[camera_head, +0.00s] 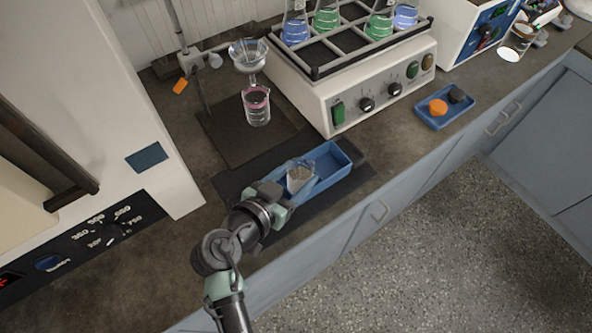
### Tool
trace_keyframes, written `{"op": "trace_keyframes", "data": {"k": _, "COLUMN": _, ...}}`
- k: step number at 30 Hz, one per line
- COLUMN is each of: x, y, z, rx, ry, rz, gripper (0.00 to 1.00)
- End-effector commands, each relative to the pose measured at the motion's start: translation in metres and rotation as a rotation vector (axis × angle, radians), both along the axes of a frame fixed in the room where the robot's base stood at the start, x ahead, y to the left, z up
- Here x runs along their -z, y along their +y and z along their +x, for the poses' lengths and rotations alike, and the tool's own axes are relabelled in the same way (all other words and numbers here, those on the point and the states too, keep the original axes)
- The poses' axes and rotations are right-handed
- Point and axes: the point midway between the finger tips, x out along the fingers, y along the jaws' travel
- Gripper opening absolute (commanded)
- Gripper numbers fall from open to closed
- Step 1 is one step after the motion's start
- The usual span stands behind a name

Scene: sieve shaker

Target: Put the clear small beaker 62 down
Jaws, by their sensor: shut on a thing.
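The clear small beaker (298,179) is between the fingers of my gripper (291,184), which is shut on it. It looks upright and appears over the left part of a blue tray (341,158). I cannot tell whether its base touches the tray. The tray lies on a dark mat (361,174) on the bench, near the front edge. My wrist hides the left end of the tray and part of the mat.
Behind the tray, a beaker of pink liquid (257,108) stands under a funnel (248,56) on a stand. A shaker (352,100) with several flasks is at the back. A small blue tray (459,113) holds an orange piece. A furnace (120,120) stands left.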

Motion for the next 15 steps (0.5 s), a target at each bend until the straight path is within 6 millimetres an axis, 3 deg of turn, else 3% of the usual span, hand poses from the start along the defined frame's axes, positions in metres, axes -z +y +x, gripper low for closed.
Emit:
{"op": "trace_keyframes", "data": {"k": 5, "x": -0.028, "y": 0.000, "z": 0.001, "rx": -0.001, "ry": -0.005, "rz": -0.001, "gripper": 0.00}}
{"op": "trace_keyframes", "data": {"k": 15, "x": -0.034, "y": 0.001, "z": 0.002, "rx": -0.003, "ry": -0.013, "rz": -0.002, "gripper": 0.00}}
